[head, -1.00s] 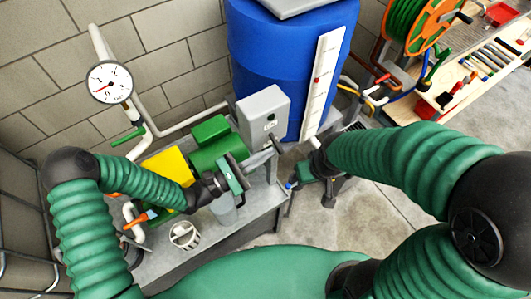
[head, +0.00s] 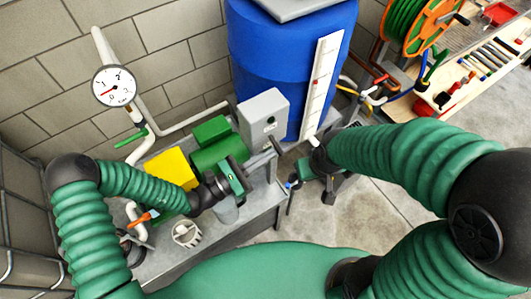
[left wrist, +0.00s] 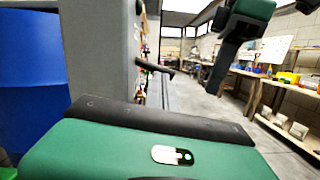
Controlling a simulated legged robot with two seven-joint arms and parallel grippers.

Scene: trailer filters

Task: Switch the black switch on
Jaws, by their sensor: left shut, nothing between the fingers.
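A grey switch box (head: 263,115) stands on the bench beside the blue barrel, with a small dark switch (head: 270,124) on its front face. In the left wrist view, the box (left wrist: 95,50) fills the upper left, and a black lever-like part (left wrist: 155,67) sticks out past its edge. My left gripper (head: 274,146) is shut and empty, just in front of and below the switch face; I cannot tell whether it touches. Its fingertips are hard to make out in the left wrist view. My right gripper (head: 318,180) hangs to the right of the bench, its fingers unclear.
A green pump motor (head: 218,155) and a yellow block (head: 170,168) sit left of the box. The blue barrel (head: 275,45) stands behind, with a white gauge strip (head: 321,85). A dial gauge (head: 114,86) is on the wall pipe. Open floor (head: 375,205) lies to the right.

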